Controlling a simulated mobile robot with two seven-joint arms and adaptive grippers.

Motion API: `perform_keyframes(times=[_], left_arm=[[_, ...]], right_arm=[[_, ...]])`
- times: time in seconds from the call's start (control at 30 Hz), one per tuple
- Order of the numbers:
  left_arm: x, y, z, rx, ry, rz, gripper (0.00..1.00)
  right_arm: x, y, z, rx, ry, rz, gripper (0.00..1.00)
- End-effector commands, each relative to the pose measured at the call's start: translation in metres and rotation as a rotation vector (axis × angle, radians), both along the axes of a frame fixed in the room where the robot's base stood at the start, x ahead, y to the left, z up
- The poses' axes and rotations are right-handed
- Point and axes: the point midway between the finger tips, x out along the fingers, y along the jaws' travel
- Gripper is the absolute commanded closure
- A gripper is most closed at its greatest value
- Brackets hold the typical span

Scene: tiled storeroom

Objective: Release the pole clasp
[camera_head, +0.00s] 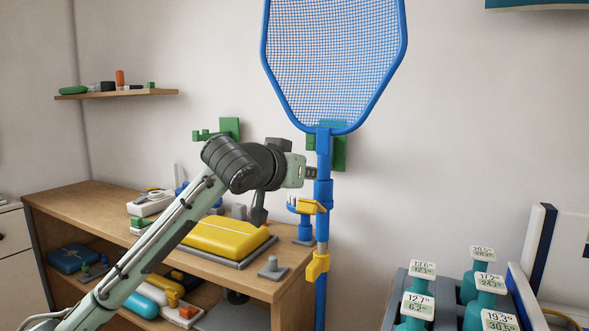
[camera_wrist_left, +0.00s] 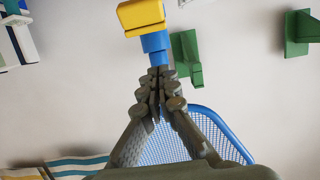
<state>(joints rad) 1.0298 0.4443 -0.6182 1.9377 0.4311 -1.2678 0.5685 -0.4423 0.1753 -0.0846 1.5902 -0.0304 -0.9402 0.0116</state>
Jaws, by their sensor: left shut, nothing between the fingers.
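A blue pole (camera_head: 322,192) with a blue mesh net (camera_head: 335,55) at its top stands upright against the wall. Whether the tips touch the pole is unclear. My right gripper is not in view.
Green wall brackets (camera_head: 339,152) sit behind the pole. A wooden bench (camera_head: 85,197) on the left carries a yellow case (camera_head: 228,236) and small items. The wall between is clear.

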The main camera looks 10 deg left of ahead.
Motion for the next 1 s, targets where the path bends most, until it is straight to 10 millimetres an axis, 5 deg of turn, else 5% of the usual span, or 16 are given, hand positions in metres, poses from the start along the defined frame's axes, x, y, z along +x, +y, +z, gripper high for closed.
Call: perform_keyframes(times=[0.03,0.3,0.83,1.0], left_arm=[[0.010,-0.003,-0.002,0.001,0.002,0.001,1.00],[-0.011,0.004,-0.031,0.001,0.000,0.000,1.00],[-0.014,0.005,-0.038,-0.002,-0.008,0.000,1.00],[-0.017,0.005,-0.045,-0.019,-0.054,-0.002,1.00]], right_arm=[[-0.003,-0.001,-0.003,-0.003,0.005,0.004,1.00],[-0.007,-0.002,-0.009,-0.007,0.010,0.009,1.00],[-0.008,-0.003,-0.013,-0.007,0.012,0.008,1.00],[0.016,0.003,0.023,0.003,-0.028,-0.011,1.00]])
